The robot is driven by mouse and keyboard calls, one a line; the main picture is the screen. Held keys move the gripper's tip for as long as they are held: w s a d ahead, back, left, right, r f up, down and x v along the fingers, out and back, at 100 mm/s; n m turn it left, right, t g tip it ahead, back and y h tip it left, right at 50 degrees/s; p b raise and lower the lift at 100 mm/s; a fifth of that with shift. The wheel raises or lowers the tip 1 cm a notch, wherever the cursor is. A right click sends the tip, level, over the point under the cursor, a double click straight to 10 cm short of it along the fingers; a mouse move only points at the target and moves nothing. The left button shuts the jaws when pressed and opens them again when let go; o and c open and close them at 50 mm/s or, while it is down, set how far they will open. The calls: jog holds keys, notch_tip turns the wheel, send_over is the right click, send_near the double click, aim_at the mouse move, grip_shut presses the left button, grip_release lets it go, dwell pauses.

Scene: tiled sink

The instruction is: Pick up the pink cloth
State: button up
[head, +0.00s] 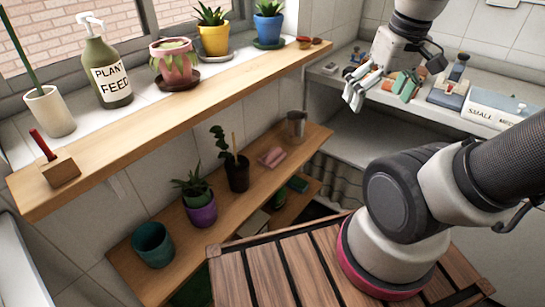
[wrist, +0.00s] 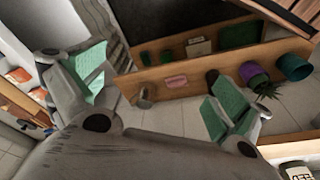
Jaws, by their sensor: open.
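The pink cloth (head: 271,157) lies folded on the lower wooden shelf (head: 218,227), between a dark potted plant and a metal cup. It also shows in the wrist view (wrist: 177,81), small and far off, between the two fingers. My gripper (head: 380,88) is at the upper right in the head view, above the white counter and up and to the right of the cloth. Its green-padded fingers are spread apart in the wrist view (wrist: 155,88), with nothing between them. The gripper is well apart from the cloth.
The metal cup (head: 297,126) and the dark potted plant (head: 236,172) flank the cloth. A purple pot (head: 200,209) and a teal pot (head: 153,244) stand further along the shelf. The upper shelf (head: 150,124) overhangs behind. A slatted wooden surface (head: 262,275) is in front.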

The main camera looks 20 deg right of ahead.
jog(key=w+d+f+n+g+h, duration=0.1)
jog(key=w+f+g, duration=0.1)
jog(key=w+f, duration=0.3)
jog(key=w+f+n+g+h, duration=0.1)
jog(key=w+f, duration=0.2)
jog(key=f, duration=0.4)
jog(key=n+t+y, duration=0.4)
jog(key=n+y, duration=0.1)
jog(key=n, duration=0.1)
send_over(274, 150)
jog(key=s+d, duration=0.2)
notch_tip(274, 150, down, 14)
jog(key=shift+w+a+f+m, duration=0.2)
jog(key=shift+a+f+m, duration=0.1)
jog(key=shift+a+f, duration=0.1)
jog(key=x, duration=0.6)
jog(key=shift+w, duration=0.3)
jog(key=c, duration=0.6)
